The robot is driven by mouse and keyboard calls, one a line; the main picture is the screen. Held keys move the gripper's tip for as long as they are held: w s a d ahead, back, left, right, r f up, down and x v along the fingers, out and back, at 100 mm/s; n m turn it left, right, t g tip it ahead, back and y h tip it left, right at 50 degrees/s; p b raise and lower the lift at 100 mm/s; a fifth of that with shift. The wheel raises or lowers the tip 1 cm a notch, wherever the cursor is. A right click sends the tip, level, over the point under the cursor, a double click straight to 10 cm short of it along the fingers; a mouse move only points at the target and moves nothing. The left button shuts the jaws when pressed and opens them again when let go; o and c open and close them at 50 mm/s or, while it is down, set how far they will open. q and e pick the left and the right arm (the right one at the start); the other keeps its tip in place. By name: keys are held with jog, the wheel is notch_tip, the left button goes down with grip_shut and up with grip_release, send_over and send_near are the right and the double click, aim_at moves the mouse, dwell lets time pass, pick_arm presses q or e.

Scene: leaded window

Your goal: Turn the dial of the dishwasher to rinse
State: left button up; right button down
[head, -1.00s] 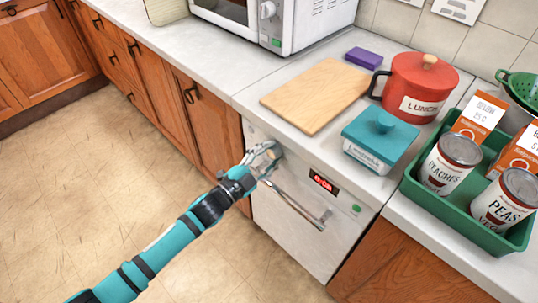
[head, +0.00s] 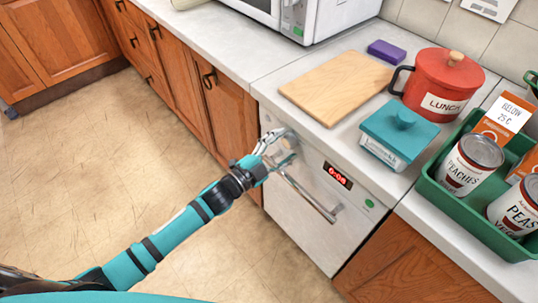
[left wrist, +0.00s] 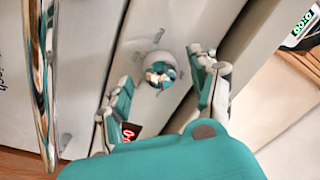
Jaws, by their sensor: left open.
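The white dishwasher (head: 300,215) stands under the counter, with a bar handle (head: 306,197) across its front. Its round dial (head: 290,140) is at the upper left of the front, partly hidden by my left gripper (head: 276,146). In the left wrist view the dial (left wrist: 160,66) shows as a round, shiny knob with marks around it on the panel. My left gripper (left wrist: 160,72) is open, one finger on each side of the dial, with visible gaps to it. Which mark the dial points to cannot be read. My right gripper is not in view.
A red-lit display (head: 338,175) and a green button (head: 369,203) sit right of the dial. On the counter are a cutting board (head: 335,85), teal box (head: 400,130), red pot (head: 440,82) and green tray (head: 470,212). The floor at left is clear.

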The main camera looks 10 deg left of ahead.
pick_arm(q)
jog(key=v, duration=1.1)
jog(key=a+f+n+g+y+p, duration=0.1)
jog(key=a+f+n+y, duration=0.2)
jog(key=f, duration=0.4)
jog(key=a+f+n+y+p, duration=0.15)
jog(key=a+f, duration=0.25)
jog(key=f, duration=0.4)
jog(key=s+a+f+n+g+y, duration=0.25)
jog(key=s+f, duration=0.25)
jog(key=f, duration=0.3)
jog(key=s+a+f+n+g+y, duration=0.2)
jog(key=s+f+n, duration=0.15)
jog(key=f, duration=0.45)
jog(key=s+f+n+g, duration=0.1)
jog(key=s+f, duration=0.3)
jog(key=s, duration=0.6)
jog(key=s+f+n+g+y+p, duration=0.1)
jog(key=s+f+g, duration=0.3)
jog(key=s, duration=0.6)
jog(key=s+d+f+n+g+y+p, duration=0.1)
jog(key=s+f+n+g, duration=0.1)
jog(key=s+f, duration=0.4)
jog(key=s+g, duration=0.1)
jog(key=s, duration=0.3)
